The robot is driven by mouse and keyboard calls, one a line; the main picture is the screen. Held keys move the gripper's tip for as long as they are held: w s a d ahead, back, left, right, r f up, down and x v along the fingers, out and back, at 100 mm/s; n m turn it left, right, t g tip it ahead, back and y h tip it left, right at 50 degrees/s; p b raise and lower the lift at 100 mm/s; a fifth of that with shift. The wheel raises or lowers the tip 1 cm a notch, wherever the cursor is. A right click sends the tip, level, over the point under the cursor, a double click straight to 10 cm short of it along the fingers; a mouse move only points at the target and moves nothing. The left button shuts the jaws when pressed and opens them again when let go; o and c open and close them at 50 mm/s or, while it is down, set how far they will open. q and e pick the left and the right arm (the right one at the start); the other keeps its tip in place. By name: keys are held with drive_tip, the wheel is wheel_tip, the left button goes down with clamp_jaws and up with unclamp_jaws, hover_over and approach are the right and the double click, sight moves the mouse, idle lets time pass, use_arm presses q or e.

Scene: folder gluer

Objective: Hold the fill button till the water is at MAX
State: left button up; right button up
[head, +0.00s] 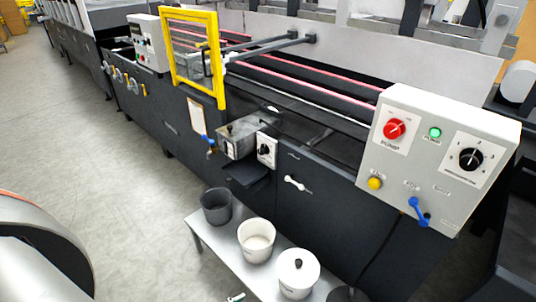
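A grey control panel (408,165) stands at the right of the machine. On its lower left is a yellow button (375,183) under a small label that I cannot read clearly; it may be the fill button. Nothing touches it. A metal tank (238,138) is mounted on the machine's front, left of a small white box with a black knob (265,149). I cannot make out a water level or a MAX mark. Neither of my grippers is in view.
The panel also has a red knob (394,129), a green light (435,132), a black dial (470,158) and a blue lever (418,210). A low bench (213,246) with several pots stands in front. A yellow guard frame (220,85) rises behind. Floor at left is clear.

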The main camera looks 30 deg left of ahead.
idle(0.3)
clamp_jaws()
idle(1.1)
